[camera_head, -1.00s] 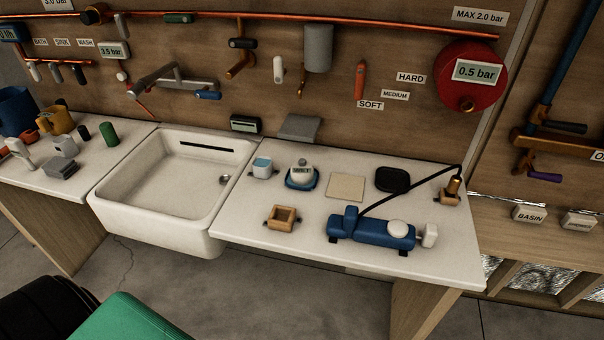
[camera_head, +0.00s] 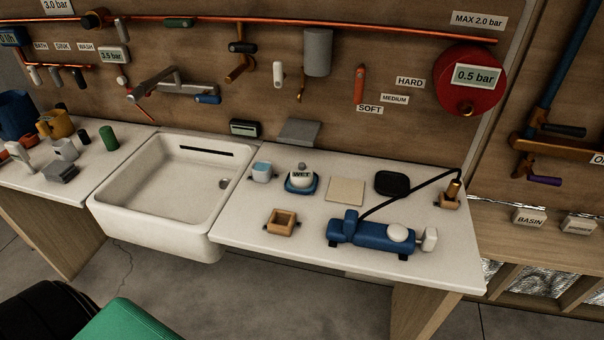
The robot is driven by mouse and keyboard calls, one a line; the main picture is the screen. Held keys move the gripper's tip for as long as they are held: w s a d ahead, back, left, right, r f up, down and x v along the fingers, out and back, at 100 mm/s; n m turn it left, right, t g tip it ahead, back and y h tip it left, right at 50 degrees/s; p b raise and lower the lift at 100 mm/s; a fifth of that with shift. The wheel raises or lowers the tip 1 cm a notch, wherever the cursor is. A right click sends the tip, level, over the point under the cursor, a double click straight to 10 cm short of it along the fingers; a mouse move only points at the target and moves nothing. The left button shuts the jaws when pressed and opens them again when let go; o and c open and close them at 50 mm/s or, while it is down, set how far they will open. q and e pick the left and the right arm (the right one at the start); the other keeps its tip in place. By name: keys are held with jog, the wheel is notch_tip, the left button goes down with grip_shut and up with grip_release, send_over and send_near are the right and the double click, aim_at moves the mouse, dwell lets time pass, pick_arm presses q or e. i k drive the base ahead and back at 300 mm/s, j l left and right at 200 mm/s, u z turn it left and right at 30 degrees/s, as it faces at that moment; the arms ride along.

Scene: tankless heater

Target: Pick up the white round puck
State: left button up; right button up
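A white round puck-like piece (camera_head: 398,233) sits on the right part of the blue pump-like device (camera_head: 366,233) on the right counter. I cannot tell whether it is loose or part of the device. Another rounded white piece (camera_head: 301,180) rests in a blue dish (camera_head: 289,187) farther back, with a small label that seems to read "WET". Which of the two is the puck is unclear.
A white sink (camera_head: 112,197) lies left of the counter. A wooden open box (camera_head: 281,222), a beige square (camera_head: 346,190), a black pad (camera_head: 392,182) and a light blue-topped block (camera_head: 262,171) surround the pieces. A black hose (camera_head: 411,190) arches over the counter behind the blue device.

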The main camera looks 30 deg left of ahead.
aim_at(299, 179)
jog(key=i+l+u, duration=0.2)
jog(key=l, duration=0.15)
jog(key=i+l+u, duration=0.2)
jog(key=l, duration=0.2)
jog(key=l+u, duration=0.2)
jog(key=l, duration=0.15)
